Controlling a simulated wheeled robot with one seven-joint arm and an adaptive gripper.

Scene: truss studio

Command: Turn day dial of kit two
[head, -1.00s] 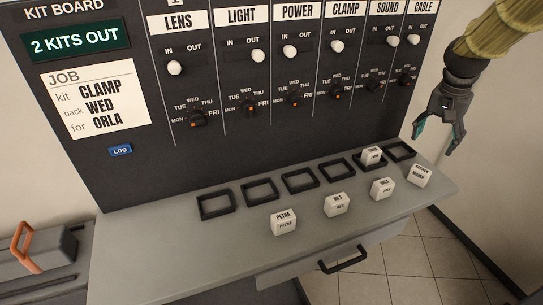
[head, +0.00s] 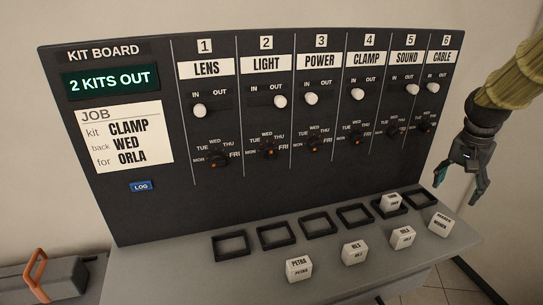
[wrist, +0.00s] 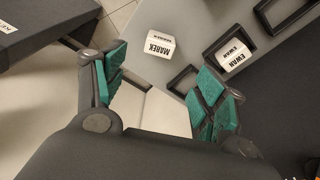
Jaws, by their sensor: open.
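The kit two day dial (head: 268,150) is a small black knob with an orange mark, in the LIGHT column of the dark kit board (head: 95,215). Day labels from MON to FRI ring it; which day it points to is too small to tell. Above it, the white LIGHT slider knob (head: 280,101) sits on the OUT side. My gripper (head: 461,186) is open and empty, right of the board and well away from the dial. In the wrist view my gripper (wrist: 160,85) also shows open, with teal pads and nothing between them. The dial is outside the wrist view.
A shelf (head: 215,290) below the board bears several black square frames and name cubes. The EWAN cube (head: 393,202) sits in a frame; the MAREK cube (head: 441,223) stands nearest my gripper. A job card (head: 126,138) reads CLAMP, WED, ORLA. An orange-handled case (head: 62,279) is at lower left.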

